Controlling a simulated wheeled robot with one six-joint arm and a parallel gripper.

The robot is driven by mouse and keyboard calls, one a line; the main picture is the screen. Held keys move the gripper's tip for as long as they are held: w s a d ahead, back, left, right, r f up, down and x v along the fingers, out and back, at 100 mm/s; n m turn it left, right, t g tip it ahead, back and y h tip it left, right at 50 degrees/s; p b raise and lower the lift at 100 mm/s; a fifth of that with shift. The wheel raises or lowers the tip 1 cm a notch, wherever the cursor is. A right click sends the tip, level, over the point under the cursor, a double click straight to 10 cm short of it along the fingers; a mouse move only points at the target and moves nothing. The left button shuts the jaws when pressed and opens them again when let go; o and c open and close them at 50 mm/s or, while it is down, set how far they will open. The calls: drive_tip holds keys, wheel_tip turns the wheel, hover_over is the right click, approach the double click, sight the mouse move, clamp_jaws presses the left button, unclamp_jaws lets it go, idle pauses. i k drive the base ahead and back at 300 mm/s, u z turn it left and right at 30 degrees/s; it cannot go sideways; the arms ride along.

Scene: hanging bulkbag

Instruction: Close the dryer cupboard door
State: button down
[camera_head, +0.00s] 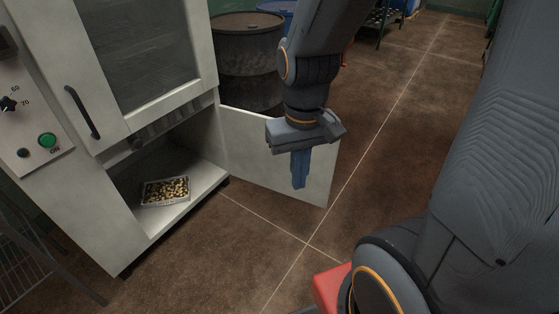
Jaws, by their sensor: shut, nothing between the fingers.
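The dryer (75,210) is a white cabinet on the left with a windowed upper door that is shut. Its lower cupboard door (255,150) is a white panel standing wide open, swung out to the right. The open cupboard holds a small tray (148,202) of yellowish pieces on its floor. My gripper (299,182) points down with its blue fingers shut and empty. It appears in front of the door's outer part in the picture and hides some of it. I cannot tell whether the fingers touch the door.
Dark drums (248,62) stand behind the door. A wire rack (22,262) is at the lower left. A dark handle (82,112) projects from the upper door. The brown tiled floor (240,250) in front of the cupboard is clear.

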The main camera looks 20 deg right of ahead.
sight(250, 159)
drive_tip(key=z, duration=1.7)
drive_tip(key=i, duration=4.5)
drive_tip(key=u, duration=4.4)
drive_tip(key=i, duration=1)
